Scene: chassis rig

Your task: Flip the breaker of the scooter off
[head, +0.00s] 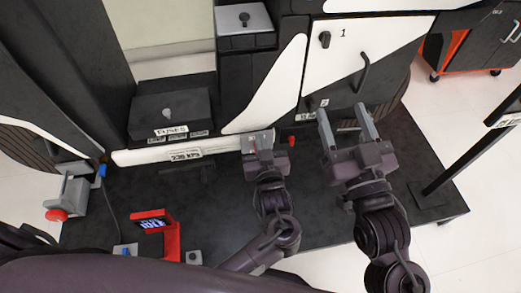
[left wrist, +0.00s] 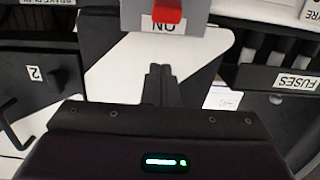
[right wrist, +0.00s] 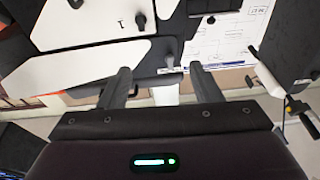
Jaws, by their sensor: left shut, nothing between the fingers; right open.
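The breaker (left wrist: 135,12) is a grey box with a red switch (left wrist: 168,10) and a label reading ON, upside down at the top of the left wrist view, where the view cuts it off. In the head view the breaker (head: 249,137) is a small grey piece at the chassis's front edge, partly hidden by my left gripper. My left gripper (head: 260,147) is shut and empty, its fingertips (left wrist: 160,72) close to the breaker; contact is unclear. My right gripper (head: 344,112) is open and empty, in front of the door marked 1; its fingers also show in the right wrist view (right wrist: 160,70).
The white door (head: 345,60) has a knob and a handle. A FUSES box (head: 170,108) stands left of the breaker. A red stand with a screen (head: 165,232) and a grey unit with a red knob (head: 68,197) are at the left. The dark deck (head: 325,205) has free room.

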